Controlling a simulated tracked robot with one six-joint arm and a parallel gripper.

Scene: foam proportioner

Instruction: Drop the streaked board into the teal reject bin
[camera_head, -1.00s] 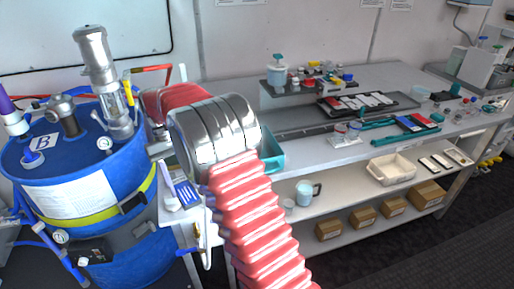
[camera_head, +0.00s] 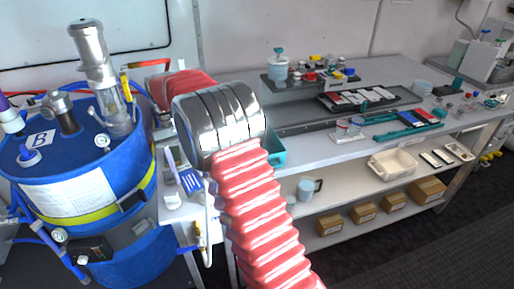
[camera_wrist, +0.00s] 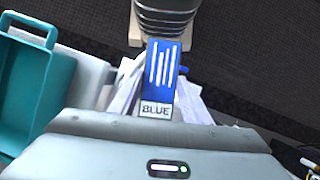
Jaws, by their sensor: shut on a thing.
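My gripper (camera_wrist: 157,103) is at the lower middle of the wrist view and is shut on a blue board (camera_wrist: 161,68). The board has white streaks and a "BLUE" label at its near end. In the head view the board (camera_head: 191,182) shows left of my arm, by the bench's front edge; my fingers are mostly hidden there. The teal bin (camera_wrist: 52,72) is at the left of the wrist view, apart from the board. In the head view only part of the bin (camera_head: 277,149) shows, to the right of my wrist and partly hidden behind it.
A large blue drum (camera_head: 75,190) with pipework stands at the left. The bench (camera_head: 330,150) runs right, carrying a dark tray with cards (camera_head: 365,99) and small items. Dark floor lies in front.

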